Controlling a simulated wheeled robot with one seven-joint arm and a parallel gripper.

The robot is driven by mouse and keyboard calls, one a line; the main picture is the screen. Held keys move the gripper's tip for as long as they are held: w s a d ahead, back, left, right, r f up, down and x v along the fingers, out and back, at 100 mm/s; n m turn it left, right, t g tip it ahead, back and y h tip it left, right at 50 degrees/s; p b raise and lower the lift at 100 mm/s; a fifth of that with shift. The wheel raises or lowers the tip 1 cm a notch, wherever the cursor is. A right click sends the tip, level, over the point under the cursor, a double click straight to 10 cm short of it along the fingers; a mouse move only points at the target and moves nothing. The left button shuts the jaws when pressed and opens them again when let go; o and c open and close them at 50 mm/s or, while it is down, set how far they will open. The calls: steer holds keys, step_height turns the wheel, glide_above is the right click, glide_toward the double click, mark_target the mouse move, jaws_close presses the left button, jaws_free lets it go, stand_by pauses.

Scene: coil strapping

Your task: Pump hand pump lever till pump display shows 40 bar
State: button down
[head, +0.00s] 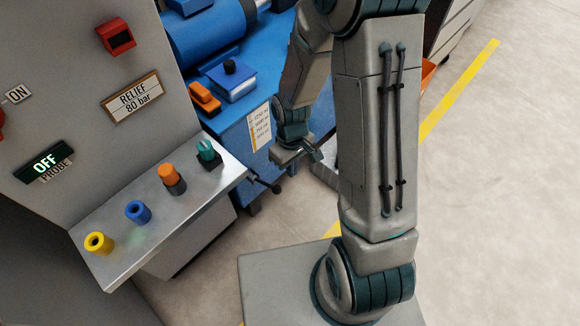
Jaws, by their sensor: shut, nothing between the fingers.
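A short dark rod with a rounded end (268,184) sticks out past the right end of the metal shelf; it may be the hand pump lever, but I cannot tell for sure. My gripper (311,155) is above and to the right of this rod, apart from it, in front of the blue machine. It looks shut and empty, though it is small and partly dark. I see no display with a bar reading. A small lit display reading OFF (45,160), marked PROBE, is on the grey panel at the left.
The metal shelf (135,268) carries yellow, blue, orange and green fittings. A sign (132,97) reads RELIEF 80 bar. The blue machine (233,128) stands behind the shelf. A yellow line (459,92) crosses the open floor at right.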

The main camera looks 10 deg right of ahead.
steer(key=shift+s+d+r+p, duration=0.15)
steer(key=shift+r+p, duration=0.15)
steer(key=shift+r, duration=0.4)
stand_by(0.4)
steer(key=s+d+r+m+t+p, duration=0.1)
steer(key=r+p, duration=0.3)
steer(key=r, duration=0.8)
steer(key=s+d+r+m+t+p, duration=0.1)
steer(key=s+d+r+m+p, duration=0.1)
steer(key=r, duration=1)
steer(key=s+d+r+m+t+p, duration=0.2)
steer(key=s+r+p, duration=0.3)
steer(key=r, duration=0.7)
steer(key=shift+d+m+p, duration=0.2)
steer(key=shift+m+p, duration=0.5)
steer(key=shift+p, duration=0.35)
steer(key=w+a+f+n+g+y+b, duration=0.1)
steer(key=w+f+b, duration=0.5)
steer(key=f, duration=0.6)
steer(key=w+a+f+n+g+y+b, duration=0.1)
steer(key=w+a+f+g+b, duration=0.1)
steer(key=w+f+b, duration=0.5)
steer(key=w+a+f+n+g+b, duration=0.1)
steer(key=w+a+f+b, duration=0.3)
steer(key=f, duration=1.4)
steer(key=w+g+b, duration=0.1)
steer(key=w+b, duration=0.1)
steer(key=b, duration=0.1)
steer(key=shift+w+f+y, duration=0.25)
steer(key=shift+f+y, duration=0.15)
